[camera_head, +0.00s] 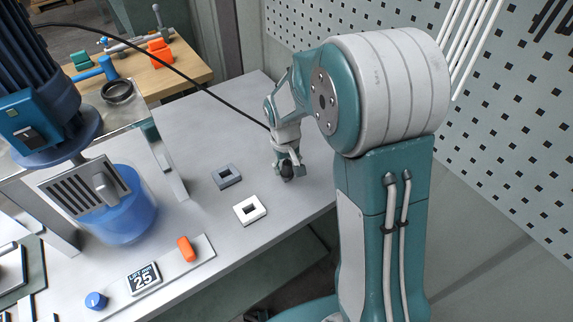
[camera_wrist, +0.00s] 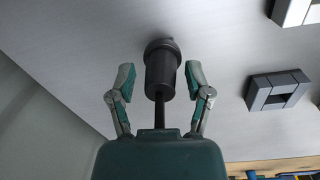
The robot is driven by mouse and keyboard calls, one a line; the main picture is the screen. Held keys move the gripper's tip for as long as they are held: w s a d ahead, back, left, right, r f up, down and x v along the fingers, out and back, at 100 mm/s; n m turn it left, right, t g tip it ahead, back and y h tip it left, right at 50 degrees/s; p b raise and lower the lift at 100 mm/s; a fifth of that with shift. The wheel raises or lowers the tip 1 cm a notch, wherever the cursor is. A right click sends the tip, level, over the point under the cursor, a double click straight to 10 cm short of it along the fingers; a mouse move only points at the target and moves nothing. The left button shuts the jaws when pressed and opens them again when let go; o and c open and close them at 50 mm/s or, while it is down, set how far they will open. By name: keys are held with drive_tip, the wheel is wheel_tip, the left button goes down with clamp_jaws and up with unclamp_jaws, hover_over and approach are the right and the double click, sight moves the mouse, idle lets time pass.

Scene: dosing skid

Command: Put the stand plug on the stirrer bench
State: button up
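The dark grey cylindrical plug (camera_wrist: 161,72), which I take to be the stand plug, has a thin stem pointing towards my palm. My gripper (camera_wrist: 158,76) is open, with one finger on each side of the plug and a visible gap to it. In the head view my gripper (camera_head: 288,165) points down low over the right part of the grey bench top (camera_head: 205,130), which I take to be the stirrer bench. The plug shows there as a dark shape (camera_head: 286,173), partly hidden by the fingers. Whether it touches the bench top is unclear.
A grey square ring (camera_head: 227,177) and a white square ring (camera_head: 250,209) lie left of my gripper. A blue stirrer vessel (camera_head: 123,215) stands further left. An orange knob (camera_head: 187,249) and a display panel (camera_head: 143,279) are near the front edge. A perforated wall (camera_head: 500,130) is at right.

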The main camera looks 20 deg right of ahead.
sight(285, 164)
drive_tip(key=shift+d, duration=0.1)
wheel_tip(285, 164, up, 12)
drive_tip(key=s+r+t, duration=0.2)
drive_tip(key=s+r, duration=0.2)
drive_tip(key=s, duration=0.6)
drive_tip(key=s+r+m+t, duration=0.1)
drive_tip(key=s+r+t, duration=0.2)
drive_tip(key=s, duration=0.8)
drive_tip(key=shift+r+t+y, duration=0.3)
drive_tip(key=shift+r, duration=0.05)
